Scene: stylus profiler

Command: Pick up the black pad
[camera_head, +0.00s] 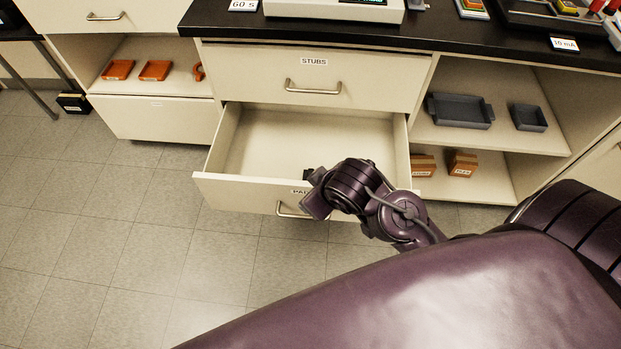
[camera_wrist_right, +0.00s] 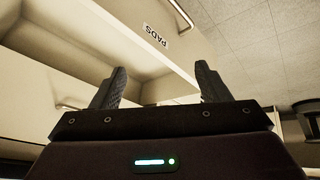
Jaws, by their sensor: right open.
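No black pad can be made out with certainty. A small dark shape shows at the drawer's front wall beside my right gripper (camera_head: 314,192), and I cannot tell whether it is a pad or a fingertip. The lower drawer (camera_head: 215,184), labelled PADS, stands pulled open, and the part of its floor that shows looks bare. My right gripper is at the drawer's front, hiding part of the label and the front right corner. In the right wrist view its fingers (camera_wrist_right: 160,82) are apart with nothing between them, and the PADS drawer front (camera_wrist_right: 170,62) is beyond. My left gripper is not in view.
The shut STUBS drawer (camera_head: 270,75) is above, under the black worktop (camera_head: 300,31). Grey trays (camera_head: 462,111) and orange-brown boxes (camera_head: 462,163) stand on shelves at right. Orange pieces (camera_head: 118,69) lie on the left shelf. The tiled floor in front is clear.

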